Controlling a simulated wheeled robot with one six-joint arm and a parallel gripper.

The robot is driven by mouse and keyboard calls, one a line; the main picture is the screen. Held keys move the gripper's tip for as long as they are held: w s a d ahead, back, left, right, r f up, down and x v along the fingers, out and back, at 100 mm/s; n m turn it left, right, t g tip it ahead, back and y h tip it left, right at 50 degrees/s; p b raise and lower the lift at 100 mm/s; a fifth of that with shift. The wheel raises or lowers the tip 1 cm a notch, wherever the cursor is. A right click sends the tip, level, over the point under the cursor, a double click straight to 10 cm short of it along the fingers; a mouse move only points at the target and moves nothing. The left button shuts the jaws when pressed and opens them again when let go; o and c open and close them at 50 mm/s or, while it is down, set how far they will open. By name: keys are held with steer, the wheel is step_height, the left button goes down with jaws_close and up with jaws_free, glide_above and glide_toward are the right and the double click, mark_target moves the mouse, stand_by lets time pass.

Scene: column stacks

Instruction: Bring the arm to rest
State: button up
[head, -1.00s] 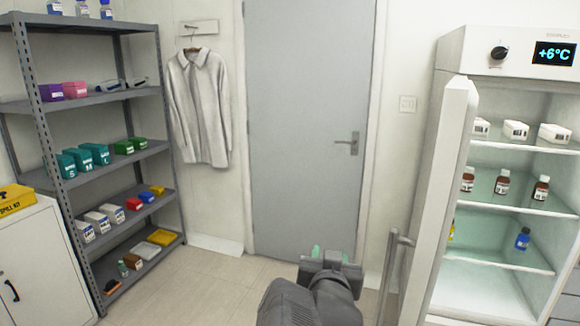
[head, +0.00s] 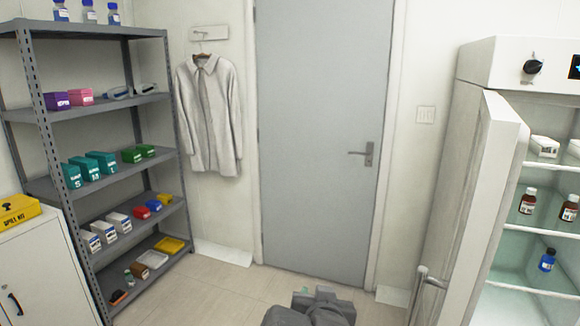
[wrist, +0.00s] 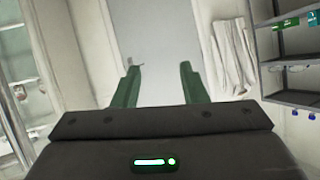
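My gripper (wrist: 158,86) shows in the wrist view with its two green fingers apart and nothing between them. The grey door lies beyond the fingers. In the head view my arm shows only at the bottom edge, low in front of the door (head: 315,150), with a small bit of green at its end. The fingertips are mostly hidden there by the wrist. The arm touches nothing that I can see.
A grey shelf rack (head: 46,150) with boxes and bottles stands at the left, beside a white cabinet (head: 38,262). A white coat (head: 210,115) hangs by the door. At the right, a fridge (head: 490,62) has its door (head: 480,200) open. The middle floor is clear.

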steer(key=shift+w+a, duration=0.15)
steer(key=shift+a, duration=0.3)
steer(key=shift+f, duration=0.1)
